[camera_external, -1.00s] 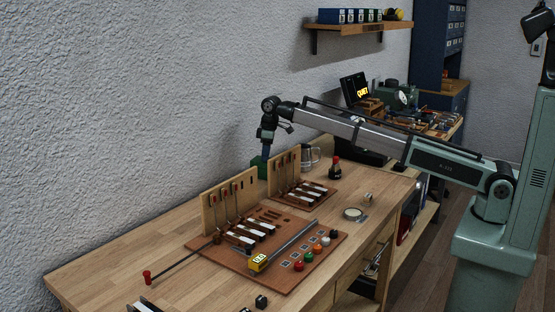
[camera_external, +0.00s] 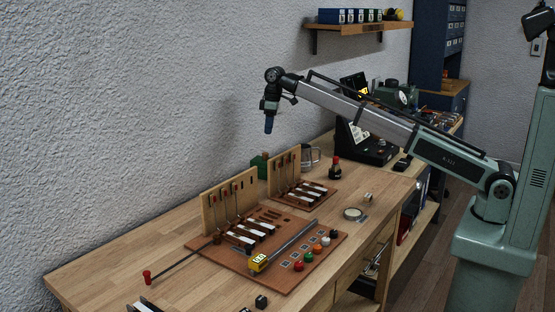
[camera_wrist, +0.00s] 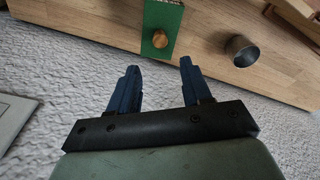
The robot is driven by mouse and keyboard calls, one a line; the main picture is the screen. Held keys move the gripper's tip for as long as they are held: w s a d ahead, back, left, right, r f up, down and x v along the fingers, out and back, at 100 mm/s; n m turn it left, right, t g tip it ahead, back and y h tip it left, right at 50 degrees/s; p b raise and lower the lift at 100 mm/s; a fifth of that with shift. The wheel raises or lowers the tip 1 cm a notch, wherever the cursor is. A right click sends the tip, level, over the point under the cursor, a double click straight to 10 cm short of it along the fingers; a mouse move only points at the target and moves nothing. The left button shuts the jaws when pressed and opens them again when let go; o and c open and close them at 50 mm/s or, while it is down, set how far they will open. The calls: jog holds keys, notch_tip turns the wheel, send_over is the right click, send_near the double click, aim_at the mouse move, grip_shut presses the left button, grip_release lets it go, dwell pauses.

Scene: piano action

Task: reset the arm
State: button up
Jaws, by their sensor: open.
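My gripper (camera_external: 269,124) hangs from the end of my raised arm, well above the back of the workbench (camera_external: 130,242) and near the wall. In the wrist view my gripper (camera_wrist: 158,86) shows two blue fingers spread apart with nothing between them. Beyond the fingertips lies a green object (camera_wrist: 161,18) with a round wooden knob (camera_wrist: 159,39). The green object also shows behind the boards in the external view (camera_external: 259,166), below my gripper and apart from it.
Two key-action models, a front one (camera_external: 231,205) and a rear one (camera_external: 286,172), stand on the bench. A metal mug (camera_external: 311,156) and a red-capped bottle (camera_external: 335,168) are behind them. A shelf (camera_external: 345,31) hangs on the wall. The air around my gripper is clear.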

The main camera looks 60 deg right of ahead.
jog(key=shift+r, duration=0.25)
